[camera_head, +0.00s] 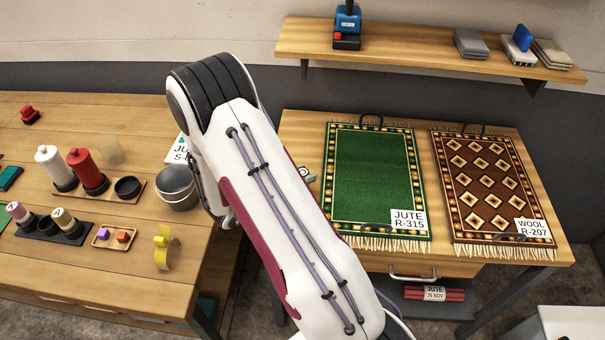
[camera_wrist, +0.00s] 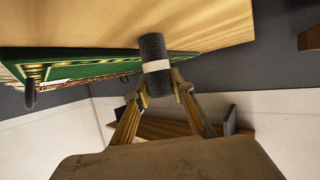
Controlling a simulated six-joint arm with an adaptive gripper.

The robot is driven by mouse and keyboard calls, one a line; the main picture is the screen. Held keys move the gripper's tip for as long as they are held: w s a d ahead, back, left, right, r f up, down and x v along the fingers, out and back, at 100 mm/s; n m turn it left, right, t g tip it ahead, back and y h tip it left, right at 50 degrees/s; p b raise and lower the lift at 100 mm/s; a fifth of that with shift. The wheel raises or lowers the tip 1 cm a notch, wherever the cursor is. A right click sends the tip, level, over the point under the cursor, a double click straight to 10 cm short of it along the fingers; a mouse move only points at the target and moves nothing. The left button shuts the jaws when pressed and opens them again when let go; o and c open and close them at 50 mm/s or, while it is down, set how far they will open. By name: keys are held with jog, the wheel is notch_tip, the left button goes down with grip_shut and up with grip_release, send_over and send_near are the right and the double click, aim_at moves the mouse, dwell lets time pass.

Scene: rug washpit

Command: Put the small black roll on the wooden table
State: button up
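The small black roll (camera_wrist: 152,48), with a pale band around its middle, is between the fingertips of my gripper (camera_wrist: 161,84) in the wrist view. Both fingers press on its sides, and it appears held. The wooden table (camera_head: 302,131) with two rugs stands right of centre in the head view. Its bare top also fills the upper part of the wrist view (camera_wrist: 95,22), behind the roll's far end. I cannot tell whether the roll touches it.
A green rug (camera_head: 370,175) and a brown patterned rug (camera_head: 485,185) lie on the table, leaving bare wood at its left. A wall shelf (camera_head: 400,48) hangs behind.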

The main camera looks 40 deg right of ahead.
jog(key=o, duration=0.4)
jog(key=shift+r, duration=0.15)
jog(key=shift+v, duration=6)
jog(key=shift+w, duration=0.15)
